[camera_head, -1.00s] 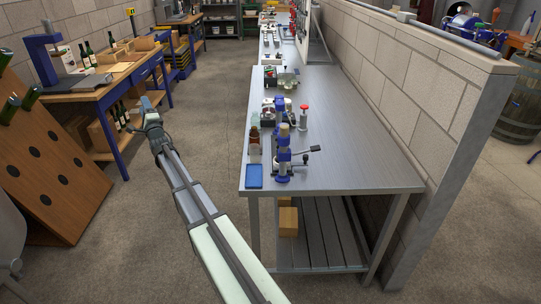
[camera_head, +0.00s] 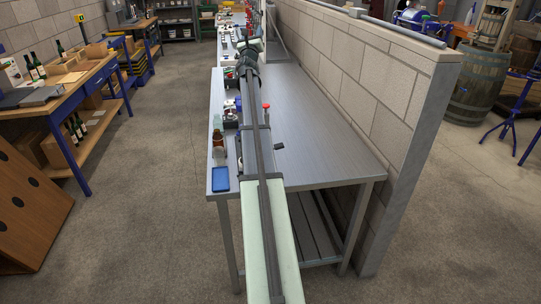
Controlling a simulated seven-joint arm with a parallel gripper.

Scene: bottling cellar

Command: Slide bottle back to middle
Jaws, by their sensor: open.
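My arm reaches forward over the steel bench (camera_head: 315,140), and my gripper (camera_head: 248,50) is at its far end, small in the view. Its fingers are hard to make out, and no bottle shows between them. A small brown bottle (camera_head: 218,140) stands upright near the bench's left edge, with a pale, clear bottle (camera_head: 217,122) just behind it. Both are nearer to me than my gripper and left of my arm. Dark wine bottles stand on the wooden table (camera_head: 60,90) at the left and on its lower shelf. I cannot tell which bottle the task means.
A blue tray-like item (camera_head: 220,180) lies at the bench's near left corner. My arm hides much of the blue hand-levered device there; a red knob (camera_head: 266,106) shows beside it. A block wall (camera_head: 350,80) borders the bench's right side. The bench's right half is clear.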

